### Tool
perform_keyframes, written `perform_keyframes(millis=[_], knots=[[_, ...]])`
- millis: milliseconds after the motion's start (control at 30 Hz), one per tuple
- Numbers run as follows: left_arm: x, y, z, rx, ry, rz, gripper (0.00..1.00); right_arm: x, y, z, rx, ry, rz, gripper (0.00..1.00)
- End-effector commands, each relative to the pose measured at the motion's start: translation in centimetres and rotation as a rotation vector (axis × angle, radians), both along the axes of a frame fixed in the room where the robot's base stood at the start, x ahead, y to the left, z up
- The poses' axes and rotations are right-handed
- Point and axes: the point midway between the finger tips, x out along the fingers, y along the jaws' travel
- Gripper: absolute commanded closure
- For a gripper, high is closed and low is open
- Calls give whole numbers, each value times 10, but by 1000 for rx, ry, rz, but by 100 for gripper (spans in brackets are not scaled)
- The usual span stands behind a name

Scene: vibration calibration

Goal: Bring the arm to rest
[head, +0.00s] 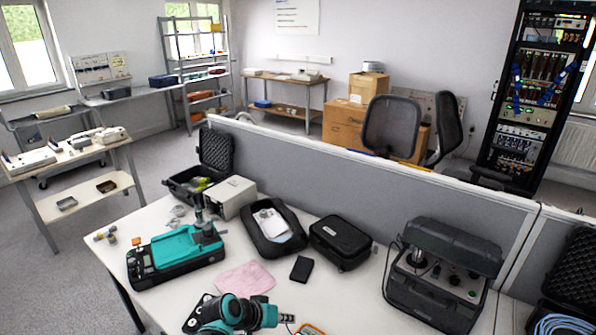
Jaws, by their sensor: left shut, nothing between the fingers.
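My left arm (232,309), teal and black, shows at the bottom edge of the head view, low over the white desk (345,300). Its gripper (287,318) is small and partly cut off by the view, at the right end of the arm. It is shut with nothing held. A pink cloth (243,279) lies on the desk just behind the arm. A teal-topped black instrument (176,252) sits to the left of the cloth, apart from the gripper. My right gripper is not in view.
A small black box (301,268), a closed black case (340,243), an open case with papers (273,229) and a white box (230,197) stand on the desk. A large black-grey instrument case (432,290) is at right. A grey partition (380,190) bounds the back.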

Motion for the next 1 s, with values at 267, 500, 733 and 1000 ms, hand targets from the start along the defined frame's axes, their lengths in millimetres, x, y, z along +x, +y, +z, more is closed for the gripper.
perform_keyframes(millis=[267, 500, 733, 1000], knots=[[-52, 52, 50, 159, -15, 101, 100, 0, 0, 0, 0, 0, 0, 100], [-105, 97, 75, 295, -38, 186, 100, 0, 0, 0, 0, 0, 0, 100], [-151, 133, 84, 406, -65, 253, 100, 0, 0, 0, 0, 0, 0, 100], [-172, 149, 85, 461, -80, 284, 100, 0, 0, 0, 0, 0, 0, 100]])
